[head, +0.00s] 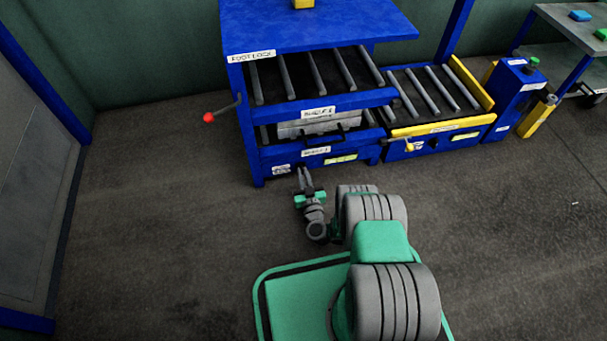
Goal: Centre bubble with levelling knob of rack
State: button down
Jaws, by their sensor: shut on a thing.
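The blue rack (262,155) stands in the middle of the head view, with roller shelves and labelled front bars. A yellow-green strip (341,159), which looks like the level vial, sits on its lowest front bar; the bubble is too small to make out. A small white label (281,169) is at the left of that bar. My gripper (303,172) reaches the bar just right of this label and is shut on what appears to be the levelling knob. The knob itself is hidden by the fingers.
A red-tipped lever (209,117) sticks out from the rack's left side. A grey case with a dark handle (322,135) sits on the lower shelf. A blue and yellow roller unit (440,137) stands close on the right. The floor at left is clear.

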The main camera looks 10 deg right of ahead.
dwell(0.7)
jog(key=shift+d+f+m, duration=0.1)
jog(key=shift+f+m, duration=0.05)
jog(key=shift+m, duration=4.8)
jog(key=shift+f+m, duration=0.1)
jog(key=shift+m, duration=4.8)
jog(key=shift+d+f+m, duration=0.1)
jog(key=shift+f+m, duration=0.05)
jog(key=shift+m, duration=4.8)
jog(key=c, duration=1.5)
grip_release()
